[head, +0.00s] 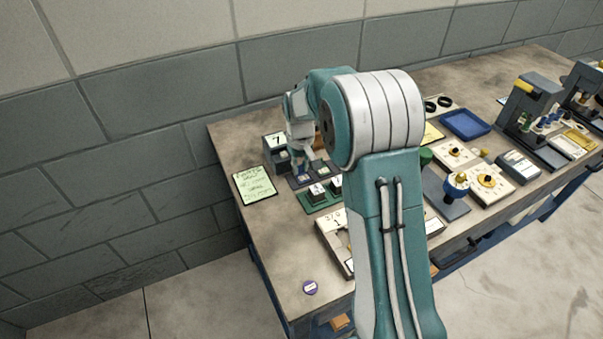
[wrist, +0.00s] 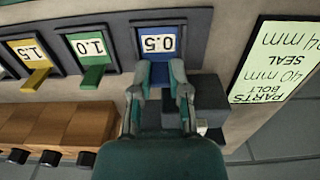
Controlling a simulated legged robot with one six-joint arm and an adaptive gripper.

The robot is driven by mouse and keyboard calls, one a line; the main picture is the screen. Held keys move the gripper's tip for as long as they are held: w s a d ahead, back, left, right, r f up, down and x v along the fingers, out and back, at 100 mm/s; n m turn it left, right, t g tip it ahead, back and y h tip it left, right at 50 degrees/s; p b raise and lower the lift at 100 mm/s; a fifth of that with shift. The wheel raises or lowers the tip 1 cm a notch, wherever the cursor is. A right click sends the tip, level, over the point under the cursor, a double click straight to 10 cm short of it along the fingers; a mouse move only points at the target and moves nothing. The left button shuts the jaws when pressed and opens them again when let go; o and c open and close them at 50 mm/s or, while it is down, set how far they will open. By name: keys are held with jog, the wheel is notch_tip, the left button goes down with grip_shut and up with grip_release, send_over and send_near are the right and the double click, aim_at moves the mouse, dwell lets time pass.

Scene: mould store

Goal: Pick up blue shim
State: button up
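The blue shim (wrist: 160,73) sits in the dark slot marked 0.5 (wrist: 156,43), at the right end of a row in the wrist view. Its tab sticks out toward my gripper. My gripper (wrist: 160,77) is open, one finger on each side of the blue tab. Whether either finger touches the tab cannot be told. In the head view my gripper (head: 308,168) is low over the far left part of the bench, and the blue shim is too small to make out there.
Left of the blue shim are a green shim (wrist: 94,76) and a yellow shim (wrist: 38,76). Wooden blocks (wrist: 55,127) stand at lower left, a dark block (wrist: 208,95) close right. A parts sign (wrist: 270,65) lies flat.

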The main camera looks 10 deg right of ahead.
jog(key=shift+a, duration=0.15)
jog(key=shift+r, duration=0.35)
notch_tip(320, 180, up, 2)
jog(key=shift+r, duration=0.1)
jog(key=s+d+r, duration=0.2)
jog(key=s+r, duration=0.3)
jog(key=s, duration=0.1)
jog(key=s+d+r, duration=0.2)
jog(key=s+r, duration=0.3)
jog(key=s, duration=0.2)
jog(key=shift+s+d, duration=0.2)
jog(key=shift+d, duration=0.05)
dwell(0.3)
